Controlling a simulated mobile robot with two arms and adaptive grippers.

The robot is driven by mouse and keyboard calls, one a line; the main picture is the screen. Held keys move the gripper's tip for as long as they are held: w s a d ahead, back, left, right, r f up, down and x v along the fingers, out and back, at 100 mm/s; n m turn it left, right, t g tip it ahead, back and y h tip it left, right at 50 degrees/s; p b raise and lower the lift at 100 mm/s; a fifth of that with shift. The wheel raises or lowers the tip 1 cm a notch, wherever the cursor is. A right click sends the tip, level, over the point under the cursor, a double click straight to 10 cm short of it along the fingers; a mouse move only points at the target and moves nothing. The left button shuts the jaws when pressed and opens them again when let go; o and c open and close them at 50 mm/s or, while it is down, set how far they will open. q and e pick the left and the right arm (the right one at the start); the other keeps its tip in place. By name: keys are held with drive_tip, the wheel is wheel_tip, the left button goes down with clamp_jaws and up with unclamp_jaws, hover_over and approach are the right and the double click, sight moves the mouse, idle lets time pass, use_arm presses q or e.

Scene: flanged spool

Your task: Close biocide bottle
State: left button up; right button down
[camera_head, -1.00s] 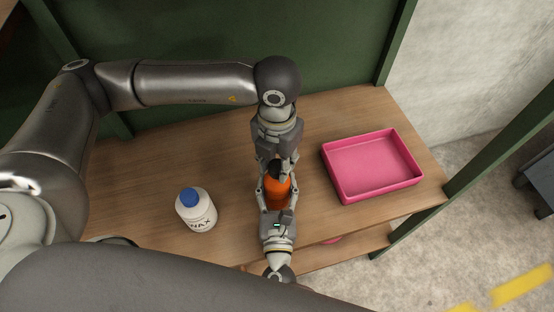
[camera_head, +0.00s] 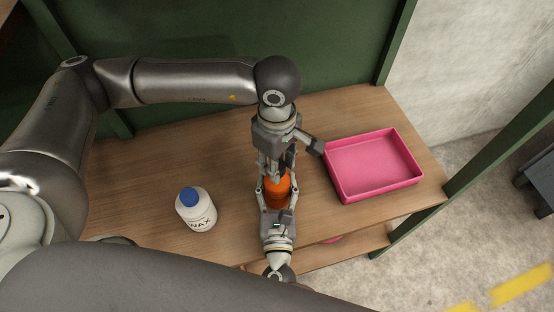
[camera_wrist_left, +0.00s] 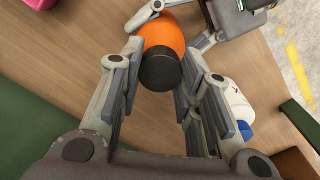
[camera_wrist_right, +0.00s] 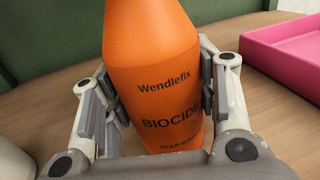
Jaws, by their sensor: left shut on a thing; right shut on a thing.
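The orange biocide bottle (camera_head: 277,190) stands upright over the wooden table; its "BIOCIDE" label (camera_wrist_right: 172,120) shows in the right wrist view. My right gripper (camera_head: 276,197) is shut around the bottle's body, a finger on each side. A black cap (camera_wrist_left: 159,69) is on the top end of the bottle in the left wrist view. My left gripper (camera_wrist_left: 160,82) comes from above with its fingers on both sides of the cap and is shut on it. In the head view the left fingers mostly hide the cap. I cannot tell how tightly the cap sits.
A white bottle with a blue cap (camera_head: 198,212) stands left of the grippers. A pink tray (camera_head: 376,191) lies to the right. The wooden table (camera_head: 140,175) is bare around them. A green panel (camera_head: 200,35) rises behind.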

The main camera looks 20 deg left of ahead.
use_arm(q)
drive_tip(key=m, duration=1.3)
drive_tip(key=shift+m, duration=0.3)
drive_tip(key=m, duration=0.6)
drive_tip(key=shift+m, duration=0.4)
drive_tip(key=m, duration=0.7)
drive_tip(key=shift+m, duration=0.4)
drive_tip(key=o, duration=0.6)
drive_tip(key=shift+o, duration=0.2)
